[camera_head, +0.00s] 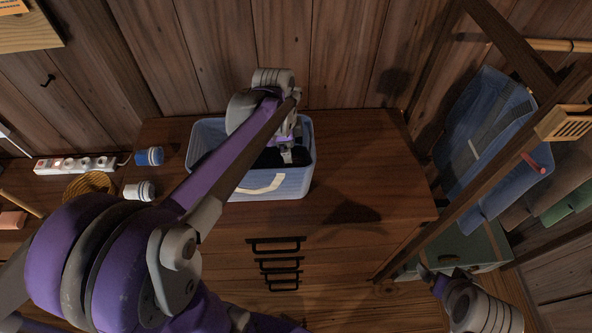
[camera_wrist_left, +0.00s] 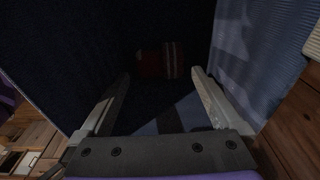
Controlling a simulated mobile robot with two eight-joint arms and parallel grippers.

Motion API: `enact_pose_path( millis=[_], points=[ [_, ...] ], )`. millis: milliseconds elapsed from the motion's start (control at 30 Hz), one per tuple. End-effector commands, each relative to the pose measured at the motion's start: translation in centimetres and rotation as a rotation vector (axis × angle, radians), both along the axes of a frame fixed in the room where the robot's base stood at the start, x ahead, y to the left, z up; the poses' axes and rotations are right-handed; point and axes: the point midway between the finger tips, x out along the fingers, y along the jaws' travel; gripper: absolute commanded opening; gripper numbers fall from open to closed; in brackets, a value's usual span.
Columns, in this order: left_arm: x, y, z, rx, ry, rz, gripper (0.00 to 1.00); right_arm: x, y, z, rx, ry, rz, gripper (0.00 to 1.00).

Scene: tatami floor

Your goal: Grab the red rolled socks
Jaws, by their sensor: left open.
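A dark red roll with pale stripes, the red rolled socks (camera_wrist_left: 158,62), lies in shadow in the blue basket, just beyond my left fingertips in the left wrist view. My left gripper (camera_wrist_left: 161,75) is open, with its two fingers apart and nothing between them. In the head view my left gripper (camera_head: 288,154) reaches down into the blue basket (camera_head: 290,187), and the socks cannot be made out there. My right gripper (camera_head: 440,282) is at the lower right, away from the basket; its jaws are not clear.
The basket stands on a wooden dresser (camera_head: 370,150) against a plank wall. Blue and white rolls (camera_head: 149,156), a woven coaster (camera_head: 90,185) and a power strip (camera_head: 75,164) lie to its left. A wooden rack with hanging jeans (camera_head: 480,130) stands right. The dresser top right of the basket is clear.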

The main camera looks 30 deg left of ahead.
Motion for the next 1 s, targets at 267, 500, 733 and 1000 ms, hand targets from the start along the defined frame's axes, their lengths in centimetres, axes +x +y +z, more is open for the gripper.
enact_pose_path(
  millis=[267, 500, 733, 1000],
  points=[
    [0.4, -0.4, -2.3, -0.001, -0.001, -0.002, 1.00, 0.1, 0.0, 0.1, 0.000, -0.001, 0.000, 1.00],
    [0.7, -0.8, -5.6, -0.001, 0.000, -0.002, 1.00, 0.1, 0.0, 0.2, 0.000, -0.002, 0.000, 1.00],
    [0.7, -0.9, -6.1, -0.001, 0.000, -0.001, 1.00, 0.1, 0.0, 0.2, 0.000, -0.002, 0.000, 1.00],
    [0.7, -0.9, -6.1, -0.002, 0.000, -0.001, 0.66, 0.1, 0.0, 0.2, 0.000, -0.002, 0.000, 1.00]
  ],
)
